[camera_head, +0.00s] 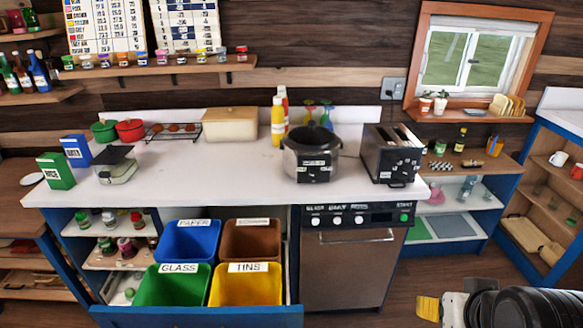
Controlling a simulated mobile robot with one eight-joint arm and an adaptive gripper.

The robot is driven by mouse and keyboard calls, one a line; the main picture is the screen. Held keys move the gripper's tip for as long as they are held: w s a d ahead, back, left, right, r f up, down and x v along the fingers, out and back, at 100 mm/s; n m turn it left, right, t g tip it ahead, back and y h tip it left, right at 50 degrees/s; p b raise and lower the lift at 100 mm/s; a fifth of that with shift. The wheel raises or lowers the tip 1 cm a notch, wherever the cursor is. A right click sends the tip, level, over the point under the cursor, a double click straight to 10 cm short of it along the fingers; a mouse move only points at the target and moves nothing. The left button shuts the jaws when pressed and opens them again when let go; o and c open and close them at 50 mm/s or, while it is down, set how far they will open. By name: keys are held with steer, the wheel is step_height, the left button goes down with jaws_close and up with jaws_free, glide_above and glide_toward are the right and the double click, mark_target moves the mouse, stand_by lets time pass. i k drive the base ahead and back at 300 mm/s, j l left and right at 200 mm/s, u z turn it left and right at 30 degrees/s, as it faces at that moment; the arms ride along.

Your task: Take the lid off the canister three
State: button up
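I cannot pick out a canister marked three in the head view. Small lidded jars (108,219) stand on the upper shelf under the counter's left part, with green, white and red tops. More jars (126,247) stand on the shelf below them. Any numbers on them are too small to read. My gripper (428,308) shows only in part at the bottom right, with a yellow pad beside grey and black parts. It is over the floor, well apart from the jars and the counter. Its finger opening is hidden.
The white counter (225,165) carries a black cooker (311,143), a toaster (391,152), a tan bread box (230,124) and food boxes (56,171). A pulled-out drawer with sorting bins (246,287) juts out left of the dishwasher (349,263). Open shelves (548,205) stand at right.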

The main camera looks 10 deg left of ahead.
mark_target(112, 154)
steer(key=u, duration=1.8)
